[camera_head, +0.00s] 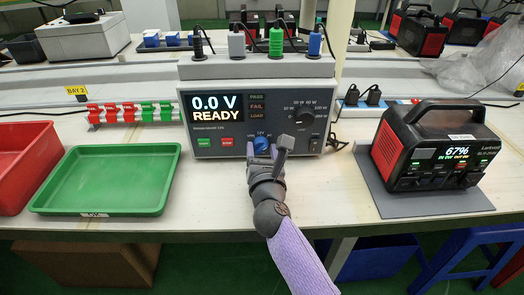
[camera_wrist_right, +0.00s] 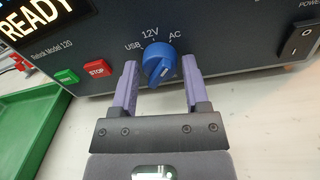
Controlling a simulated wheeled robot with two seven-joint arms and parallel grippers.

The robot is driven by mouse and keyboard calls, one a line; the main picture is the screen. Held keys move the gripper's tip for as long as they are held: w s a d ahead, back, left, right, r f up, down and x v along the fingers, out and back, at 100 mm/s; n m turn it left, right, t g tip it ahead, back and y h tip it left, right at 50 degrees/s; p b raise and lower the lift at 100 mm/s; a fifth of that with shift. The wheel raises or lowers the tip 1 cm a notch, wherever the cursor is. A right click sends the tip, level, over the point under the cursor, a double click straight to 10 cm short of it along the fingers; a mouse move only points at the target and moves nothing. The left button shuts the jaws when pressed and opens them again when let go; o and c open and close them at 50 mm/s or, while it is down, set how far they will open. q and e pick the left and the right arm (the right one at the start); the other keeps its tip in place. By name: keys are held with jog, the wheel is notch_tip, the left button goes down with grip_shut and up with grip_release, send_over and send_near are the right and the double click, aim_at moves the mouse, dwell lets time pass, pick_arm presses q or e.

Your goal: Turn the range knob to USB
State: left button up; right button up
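The blue range knob (camera_head: 262,143) is on the lower front of the grey tester (camera_head: 207,145), whose screen reads 0.0 V READY. In the right wrist view the knob (camera_wrist_right: 159,63) has the labels USB at its left, 12V above and AC at its right. A pale line shows on its ridge, but I cannot tell which label it selects. My right gripper (camera_head: 267,154) is at the knob. Its fingers (camera_wrist_right: 159,88) are open, one on each side of the knob, with gaps visible. My left gripper is not in view.
A red STOP button (camera_wrist_right: 97,69) and a green button (camera_wrist_right: 66,77) sit left of the knob. A black power switch (camera_wrist_right: 299,38) is to its right. A green tray (camera_head: 60,204) lies left of the tester and a black-and-red power station (camera_head: 428,150) stands right.

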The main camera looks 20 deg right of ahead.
grip_shut()
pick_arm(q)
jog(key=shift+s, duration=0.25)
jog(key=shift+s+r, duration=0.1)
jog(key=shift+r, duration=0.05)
